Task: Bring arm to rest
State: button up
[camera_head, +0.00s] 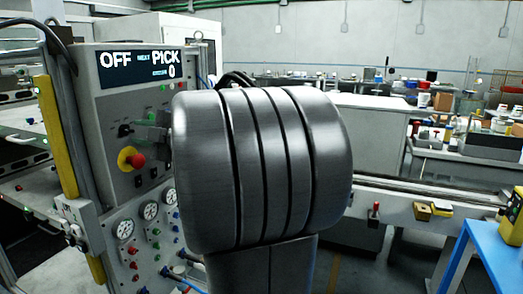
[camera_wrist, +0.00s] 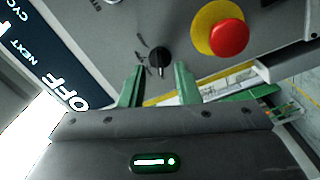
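My gripper (camera_wrist: 158,78) shows in the wrist view as two green fingers, spread apart with nothing held. A black rotary knob (camera_wrist: 160,57) on the grey control panel (camera_wrist: 100,40) lies in line with the gap, just at or beyond the fingertips. I see space on both sides of it; the exact depth is unclear. In the head view the panel (camera_head: 106,190) stands at the left and the knob (camera_head: 124,130) is small on it. My arm fills the middle of that view. Pale green finger parts (camera_head: 153,131) show between the arm and the panel.
A red emergency button on a yellow base (camera_head: 134,160) sits close below the knob. The display (camera_head: 138,67) reads OFF and PICK. Gauges (camera_head: 148,211) and small buttons are lower on the panel. A yellow bar (camera_head: 57,135) stands left, a blue table (camera_head: 497,255) right.

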jog(key=v, duration=1.1)
jog(key=x, duration=1.3)
jog(key=shift+a+r+p, duration=0.15)
jog(key=shift+a+p, duration=0.1)
jog(key=shift+p, duration=0.1)
jog(key=m+p, duration=0.4)
jog(key=m, duration=0.4)
jog(key=shift+d+m+p, duration=0.1)
jog(key=shift+m+p, duration=0.2)
jog(key=shift+p, duration=0.05)
jog(key=m+p, duration=0.2)
jog(key=m, duration=0.3)
jog(key=shift+m, duration=0.3)
jog(key=shift+m+p, duration=0.45)
jog(key=shift+m, duration=1.05)
jog(key=shift+d+f, duration=0.1)
jog(key=shift+f, duration=0.15)
